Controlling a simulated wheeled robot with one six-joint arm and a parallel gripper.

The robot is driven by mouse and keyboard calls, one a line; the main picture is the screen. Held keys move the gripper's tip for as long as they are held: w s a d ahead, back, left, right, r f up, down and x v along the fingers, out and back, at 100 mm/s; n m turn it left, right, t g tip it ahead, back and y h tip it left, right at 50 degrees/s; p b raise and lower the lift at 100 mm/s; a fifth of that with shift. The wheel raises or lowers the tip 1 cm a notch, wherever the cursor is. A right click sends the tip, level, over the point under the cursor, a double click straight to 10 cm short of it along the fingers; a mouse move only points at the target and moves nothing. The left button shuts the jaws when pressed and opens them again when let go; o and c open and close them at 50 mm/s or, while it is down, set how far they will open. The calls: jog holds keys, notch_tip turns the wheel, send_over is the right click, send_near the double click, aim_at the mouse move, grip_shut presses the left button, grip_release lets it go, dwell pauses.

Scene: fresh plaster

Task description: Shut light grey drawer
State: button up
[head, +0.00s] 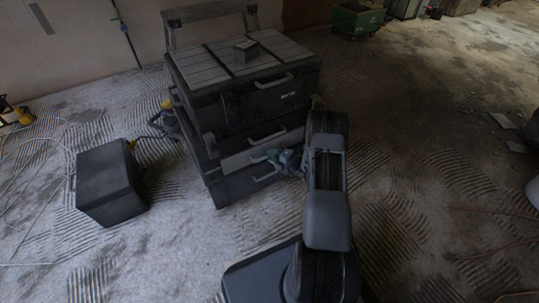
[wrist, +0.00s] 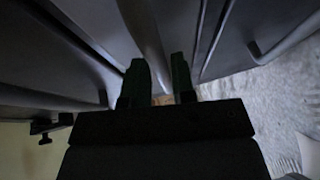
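The light grey drawer (head: 236,161) is a low drawer in the dark cabinet (head: 250,104), between darker fronts above and below. How far it stands out is hard to tell in the head view. My gripper (head: 282,160) is at the right part of its front, close to the handles. In the wrist view my gripper (wrist: 159,78) has its two dark fingers apart. A grey bar, perhaps a handle, runs down between or just behind them, with a gap beside the right finger. Whether the fingers touch it is unclear.
A dark box (head: 108,183) stands on the ridged floor left of the cabinet. A small grey block (head: 246,51) lies on the cabinet top. A yellow tool (head: 168,117) is by its left side, and cables lie at far left. The floor on the right is mostly clear.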

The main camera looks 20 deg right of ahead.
jog(key=p+v, duration=0.3)
jog(key=v, duration=0.9)
jog(key=shift+s+p, duration=0.25)
jog(key=shift+p, duration=0.1)
jog(key=shift+d, duration=0.1)
jog(key=s+a+r+n+g+y+p, duration=0.1)
jog(key=a+r+n+g+p, duration=0.35)
jog(key=r+n, duration=0.5)
jog(key=s+a+r+n+g+y+p, duration=0.1)
jog(key=a+r+n+g+p, duration=0.35)
jog(key=r, duration=0.85)
jog(key=s+a+r+n+g+y+p, duration=0.1)
jog(key=a+r+n+g+p, duration=0.1)
jog(key=a+r+n+p, duration=0.65)
jog(key=s+r+n+h+p, duration=0.3)
jog(key=r+n, duration=0.5)
jog(key=r, duration=0.3)
jog(key=s+a+r+n+h+p, duration=0.1)
jog(key=s+r+n+h+p, duration=0.3)
jog(key=r+n+p, duration=0.4)
jog(key=s+r+n+h+p, duration=0.3)
jog(key=s+r+n+p, duration=0.2)
jog(key=r+n, duration=0.5)
notch_tip(320, 180, up, 5)
jog(key=shift+s+a+f+t+h, duration=0.15)
jog(key=shift+s+a+t+h, duration=0.15)
jog(key=shift+s, duration=0.1)
